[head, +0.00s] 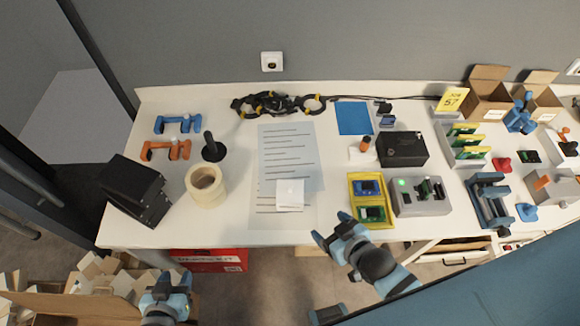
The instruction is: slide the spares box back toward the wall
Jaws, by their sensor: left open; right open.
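No label that I can read says which box is the spares box. A black box (402,148) sits on the white table (235,228), right of centre, apart from the wall. Two open cardboard cartons, one (488,103) beside the other (540,103), stand at the back right with small unreadable labels. A dark, tilted bin-like box (136,190) is at the table's left front. My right gripper (334,230) is open and empty at the table's front edge, near the yellow tray. My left gripper (171,284) is open and empty, low in front of the table.
A yellow tray (353,188) with boards and a grey device (421,197) stand in front of the black box. A tape roll (205,186), papers (287,150) and cables (275,104) occupy the left and middle. A red box (210,261) lies below the table.

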